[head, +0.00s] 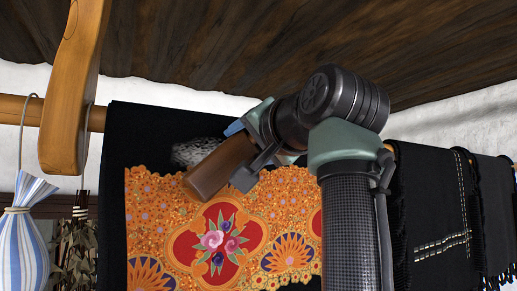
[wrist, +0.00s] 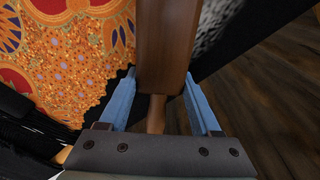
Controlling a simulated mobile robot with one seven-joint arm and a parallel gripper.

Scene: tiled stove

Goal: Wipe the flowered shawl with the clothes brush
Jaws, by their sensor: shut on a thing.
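The flowered shawl (head: 150,230) hangs over a wooden rail in the head view. It is black with an orange panel of red and blue flowers, and the panel also shows at the left of the wrist view (wrist: 65,65). My gripper (head: 250,160) is in front of the shawl's upper part, shut on the clothes brush (head: 222,168). The brush has a brown wooden body, which also shows between the blue fingers in the wrist view (wrist: 162,50). Grey speckled bristles show behind the wood, close to the shawl's black upper part. I cannot tell whether they touch it.
The wooden rail (head: 20,108) runs behind a curved wooden bracket (head: 72,90) at the left. A striped blue-and-white bag (head: 25,240) and a dried bunch (head: 75,250) hang there. Black fringed cloths (head: 430,200) hang at the right. Dark planks (head: 230,40) lie overhead.

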